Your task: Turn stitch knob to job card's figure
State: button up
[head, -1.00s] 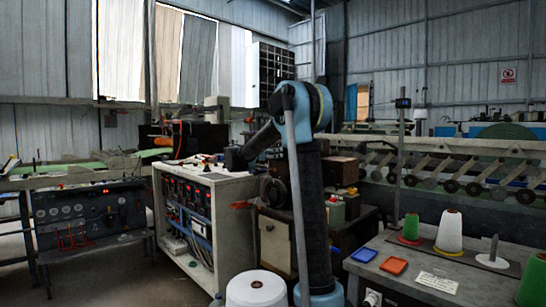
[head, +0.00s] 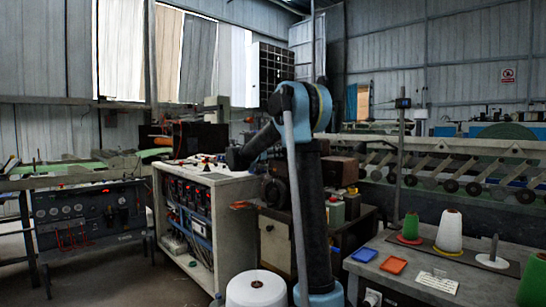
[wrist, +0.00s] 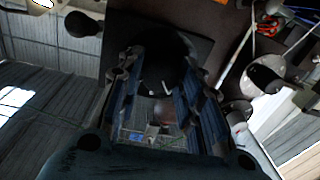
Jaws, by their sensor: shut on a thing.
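In the wrist view my gripper (wrist: 163,72) has its two blue-black fingers on either side of a dark round knob (wrist: 168,62), and it is shut on it. The knob stands in front of a dark square plate (wrist: 200,50). Its pointer and scale are too dark to read. In the head view my arm stands in the middle, and my gripper cannot be made out there. A white card with print (head: 437,283), apparently the job card, lies on the grey table at the lower right. Its figure is too small to read.
The grey table (head: 385,285) also holds a blue tray (head: 364,254), an orange tray (head: 394,265), a green cone (head: 411,227) and a white cone (head: 449,231). A white cabinet with red-lit controls (head: 232,215) stands left of my arm.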

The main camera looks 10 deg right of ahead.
jog(key=shift+w+a+n+g, duration=0.1)
jog(key=shift+n+g, duration=0.15)
jog(key=shift+n, duration=3.15)
jog(key=shift+w+a+n+g, duration=0.1)
jog(key=shift+n+g, duration=0.15)
jog(key=shift+n, duration=3.15)
jog(key=o, duration=1.1)
jog(key=shift+c, duration=0.2)
